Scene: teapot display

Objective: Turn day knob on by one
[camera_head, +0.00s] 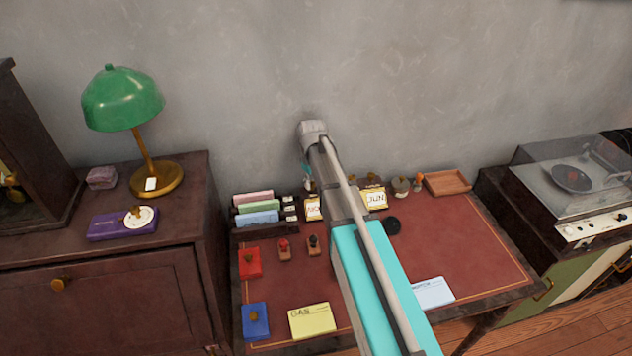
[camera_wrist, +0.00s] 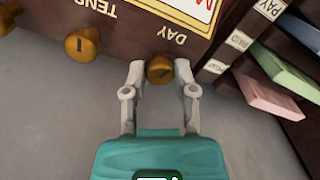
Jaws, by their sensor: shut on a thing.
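The day knob (camera_wrist: 160,70) is a small round brass knob under the upside-down label DAY (camera_wrist: 181,39) on a dark wooden box (camera_wrist: 130,40). My gripper (camera_wrist: 160,65) is shut on it, one grey finger on each side. A dark mark shows on the knob's face, slanted in the picture. A second brass knob (camera_wrist: 82,45) with an upright dark mark sits to the left by the label TENS. Part of a gold-framed card with red lettering (camera_wrist: 190,12) shows above DAY. In the head view my arm hides much of the box; framed cards (camera_head: 313,209) and JUN (camera_head: 376,198) show beside it.
A paper rack with coloured folders (camera_wrist: 275,80) stands close right of the knob in the wrist view. The red-topped desk (camera_head: 450,240) holds stamps, pads and cards. A green lamp (camera_head: 123,98) stands left, a record player (camera_head: 575,180) right. The grey wall is close behind.

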